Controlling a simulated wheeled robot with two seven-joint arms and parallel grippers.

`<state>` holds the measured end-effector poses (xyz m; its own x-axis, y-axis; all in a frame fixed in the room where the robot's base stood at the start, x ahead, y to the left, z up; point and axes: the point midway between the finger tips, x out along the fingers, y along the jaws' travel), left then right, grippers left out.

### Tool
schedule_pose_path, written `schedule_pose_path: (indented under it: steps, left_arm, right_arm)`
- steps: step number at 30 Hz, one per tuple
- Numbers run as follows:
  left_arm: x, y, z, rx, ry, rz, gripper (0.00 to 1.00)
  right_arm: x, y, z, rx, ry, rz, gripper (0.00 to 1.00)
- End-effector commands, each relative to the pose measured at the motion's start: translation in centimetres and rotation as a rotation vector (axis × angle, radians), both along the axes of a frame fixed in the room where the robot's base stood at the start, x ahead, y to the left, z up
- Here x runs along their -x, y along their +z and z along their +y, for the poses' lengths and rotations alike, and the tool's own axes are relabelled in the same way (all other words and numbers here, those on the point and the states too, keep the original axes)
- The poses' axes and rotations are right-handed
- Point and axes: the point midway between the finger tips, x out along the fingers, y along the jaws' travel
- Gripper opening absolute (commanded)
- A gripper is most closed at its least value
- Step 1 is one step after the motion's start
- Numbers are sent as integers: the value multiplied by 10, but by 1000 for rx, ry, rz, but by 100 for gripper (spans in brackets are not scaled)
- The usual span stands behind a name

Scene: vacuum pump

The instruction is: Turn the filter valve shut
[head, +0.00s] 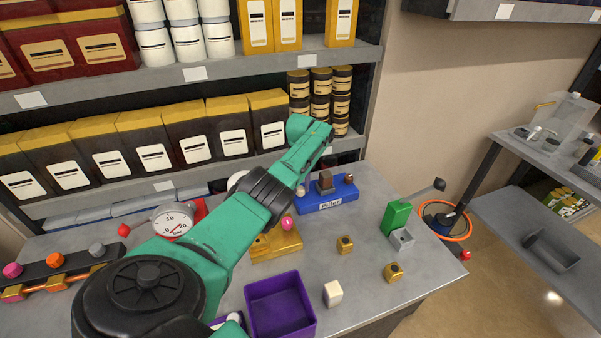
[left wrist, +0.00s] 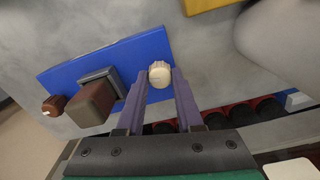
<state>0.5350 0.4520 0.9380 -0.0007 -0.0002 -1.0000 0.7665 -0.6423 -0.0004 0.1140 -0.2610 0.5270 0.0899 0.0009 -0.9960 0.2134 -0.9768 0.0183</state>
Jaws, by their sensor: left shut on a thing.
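The blue filter block (head: 335,204), labelled "Filter", stands on the grey table in the head view. It also fills the upper left of the left wrist view (left wrist: 60,78). It carries a cream knob (left wrist: 159,76) at one end, a brown square block (left wrist: 90,103) on a grey base in the middle, and a brown round knob (left wrist: 55,106) at the other end. My left gripper (left wrist: 159,80) is shut on the cream knob, with one purple finger on each side. My green arm hides most of this gripper in the head view. My right gripper is not in view.
A yellow block with a pink knob (head: 287,222), a purple open box (head: 280,305) and a gauge (head: 174,221) stand near my arm. A green part (head: 396,217) with a dark-tipped lever is at right. Loaded shelves (head: 190,75) rise behind the table.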

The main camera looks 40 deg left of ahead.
Motion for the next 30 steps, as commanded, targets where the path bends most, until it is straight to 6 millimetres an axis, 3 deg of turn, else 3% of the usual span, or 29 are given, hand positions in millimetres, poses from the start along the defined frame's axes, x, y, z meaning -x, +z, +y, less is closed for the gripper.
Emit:
schedule_pose_path:
  steps: [30]
  left_arm:
    - [0,0,0,1,-955,-2,0]
  right_arm:
    - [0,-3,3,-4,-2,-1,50]
